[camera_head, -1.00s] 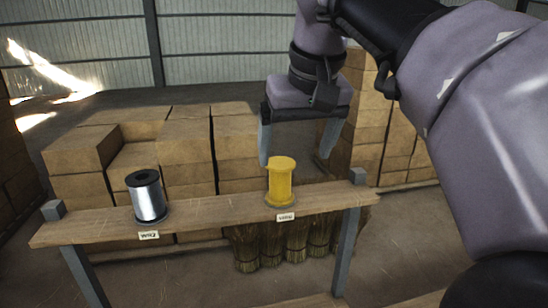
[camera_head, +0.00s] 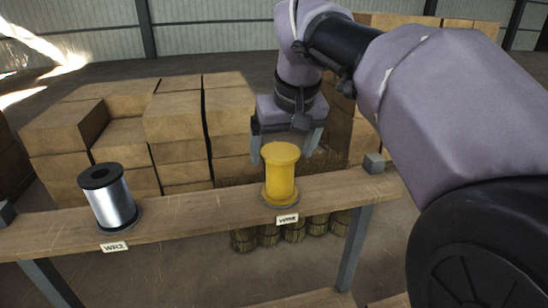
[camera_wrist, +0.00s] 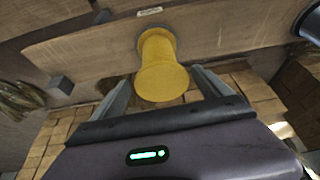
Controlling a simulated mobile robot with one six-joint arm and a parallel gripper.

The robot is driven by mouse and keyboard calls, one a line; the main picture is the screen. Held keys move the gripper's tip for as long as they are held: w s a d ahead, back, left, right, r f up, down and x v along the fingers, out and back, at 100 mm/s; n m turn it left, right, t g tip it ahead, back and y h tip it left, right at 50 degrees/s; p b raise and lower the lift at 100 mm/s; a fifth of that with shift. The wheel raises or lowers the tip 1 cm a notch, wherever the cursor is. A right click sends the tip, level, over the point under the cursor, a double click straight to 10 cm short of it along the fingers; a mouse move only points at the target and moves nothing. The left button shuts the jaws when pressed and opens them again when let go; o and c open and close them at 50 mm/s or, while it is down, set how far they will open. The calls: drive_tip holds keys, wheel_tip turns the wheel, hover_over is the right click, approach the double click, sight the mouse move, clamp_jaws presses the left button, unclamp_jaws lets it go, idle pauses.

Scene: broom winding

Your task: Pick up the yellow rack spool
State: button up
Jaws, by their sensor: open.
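The yellow spool (camera_head: 280,174) stands upright on the wooden rack shelf (camera_head: 220,206), right of the shelf's middle. In the wrist view the spool (camera_wrist: 160,66) lies ahead of and between the open fingertips (camera_wrist: 160,78). I see no contact between the fingers and the spool. The spool's base rests on a small round disc on the shelf.
A silver and black spool (camera_head: 110,197) stands at the left of the shelf. Small labels (camera_head: 288,219) mark the shelf's front edge. Stacked boxes (camera_head: 180,125) stand behind, and bundled brooms (camera_head: 293,231) below.

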drive_tip(key=f, duration=0.4)
drive_tip(key=shift+w+a, duration=0.15)
drive_tip(key=shift+w, duration=0.05)
drive_tip(key=shift+w+a+f, duration=0.1)
drive_tip(key=shift+w+f, duration=0.4)
drive_tip(key=shift+s+r, duration=0.1)
drive_tip(key=shift+s, duration=0.1)
drive_tip(key=c, duration=1.5)
